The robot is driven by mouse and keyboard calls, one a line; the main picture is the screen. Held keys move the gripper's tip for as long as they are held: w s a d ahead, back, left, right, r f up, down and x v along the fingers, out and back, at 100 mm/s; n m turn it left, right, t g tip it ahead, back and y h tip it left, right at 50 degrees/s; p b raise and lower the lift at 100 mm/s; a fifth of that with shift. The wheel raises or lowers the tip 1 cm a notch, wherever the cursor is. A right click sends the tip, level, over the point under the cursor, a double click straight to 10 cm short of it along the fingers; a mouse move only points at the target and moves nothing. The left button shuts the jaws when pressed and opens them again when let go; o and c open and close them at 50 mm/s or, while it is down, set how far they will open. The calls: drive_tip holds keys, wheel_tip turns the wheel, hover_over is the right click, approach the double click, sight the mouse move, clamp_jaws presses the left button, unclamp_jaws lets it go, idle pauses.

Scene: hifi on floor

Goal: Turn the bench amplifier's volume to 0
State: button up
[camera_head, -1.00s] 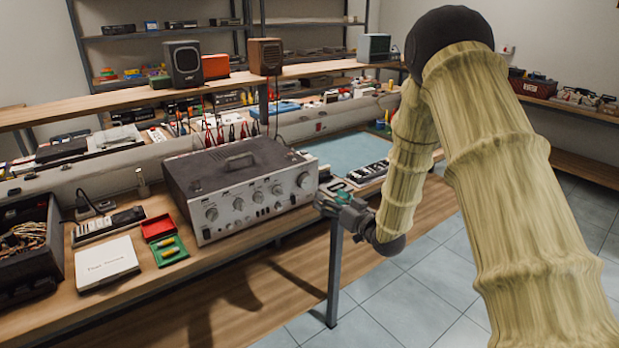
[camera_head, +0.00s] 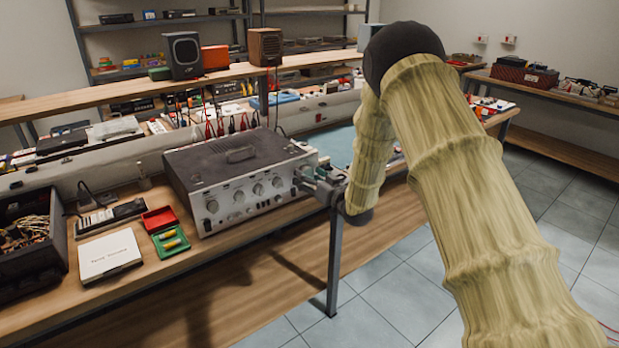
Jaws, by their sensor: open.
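The bench amplifier (camera_head: 239,180) is a dark-topped box with a silver front panel on the wooden bench. Several round knobs show along its front, with one larger knob at the left end (camera_head: 212,206). My gripper (camera_head: 303,178) is open at the right end of the front panel. Its fingers cover the place where the large right-hand knob sits, so that knob is mostly hidden. I cannot tell whether the fingers touch it. No volume marking is readable.
A red tray (camera_head: 159,220) and a green tray (camera_head: 171,242) with yellow items lie left of the amplifier, beside a white box (camera_head: 109,256). A dark bin (camera_head: 30,245) of wires stands at far left. The floor in front is clear.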

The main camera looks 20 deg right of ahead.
drive_tip(key=c, duration=1)
drive_tip(key=shift+n, duration=0.3)
drive_tip(key=shift+f+n+b, duration=0.15)
drive_tip(key=shift+n+b, duration=1)
drive_tip(key=shift+n, duration=0.05)
drive_tip(key=n+b, duration=0.3)
drive_tip(key=n, duration=0.1)
drive_tip(key=shift+d+n, duration=0.1)
drive_tip(key=shift+n, duration=0.2)
drive_tip(key=n+b, duration=0.3)
drive_tip(key=n, duration=0.1)
drive_tip(key=shift+d+r+n+b, duration=0.15)
drive_tip(key=shift+n+b, duration=0.45)
drive_tip(key=shift+n, duration=0.6)
drive_tip(key=shift+r, duration=0.1)
